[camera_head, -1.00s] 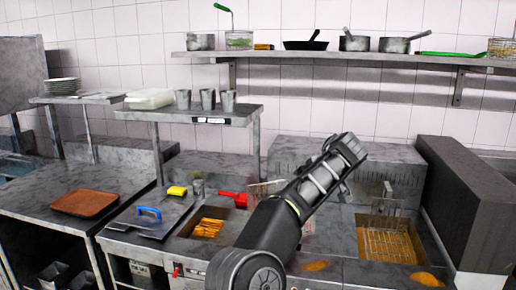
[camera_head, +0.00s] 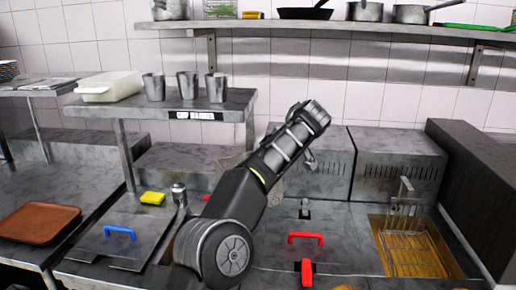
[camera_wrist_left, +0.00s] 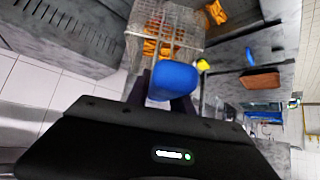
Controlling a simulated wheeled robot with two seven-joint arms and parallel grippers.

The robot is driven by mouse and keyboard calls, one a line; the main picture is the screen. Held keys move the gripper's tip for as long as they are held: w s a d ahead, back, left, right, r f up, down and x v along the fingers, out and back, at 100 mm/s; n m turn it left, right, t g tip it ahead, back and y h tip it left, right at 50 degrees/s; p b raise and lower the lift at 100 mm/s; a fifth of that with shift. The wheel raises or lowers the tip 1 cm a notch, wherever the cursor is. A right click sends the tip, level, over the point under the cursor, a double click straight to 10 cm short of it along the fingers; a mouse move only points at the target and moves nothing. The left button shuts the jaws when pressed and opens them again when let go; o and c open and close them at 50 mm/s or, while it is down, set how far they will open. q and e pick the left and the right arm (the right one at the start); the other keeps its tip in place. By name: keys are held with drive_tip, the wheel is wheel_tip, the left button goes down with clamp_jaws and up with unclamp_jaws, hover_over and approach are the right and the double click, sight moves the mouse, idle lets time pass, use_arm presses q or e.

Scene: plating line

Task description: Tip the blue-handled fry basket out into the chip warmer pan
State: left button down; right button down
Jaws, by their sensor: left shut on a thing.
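In the left wrist view my left gripper (camera_wrist_left: 170,92) is shut on the blue handle (camera_wrist_left: 173,78) of the fry basket. The wire basket (camera_wrist_left: 180,22) is held beyond the fingers, with orange chips (camera_wrist_left: 160,42) inside. A pan of orange chips (camera_wrist_left: 240,12), apparently the chip warmer pan, lies beside the basket in the left wrist view. My right gripper is in neither view.
A shelf with the chip warmer label (camera_head: 192,116) carries metal cups and a white tub (camera_head: 110,87). A blue-handled lid (camera_head: 105,245), yellow sponge (camera_head: 153,198) and metal shaker (camera_head: 179,194) lie left of my arm. Another basket (camera_head: 410,240) sits in the right fryer.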

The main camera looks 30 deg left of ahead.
use_arm(q)
drive_tip(key=shift+w+a+r, duration=0.1)
drive_tip(key=shift+w+a, duration=0.2)
drive_tip(key=shift+a, duration=0.15)
drive_tip(key=shift+s+d+r, duration=0.15)
drive_tip(key=shift+d, duration=0.05)
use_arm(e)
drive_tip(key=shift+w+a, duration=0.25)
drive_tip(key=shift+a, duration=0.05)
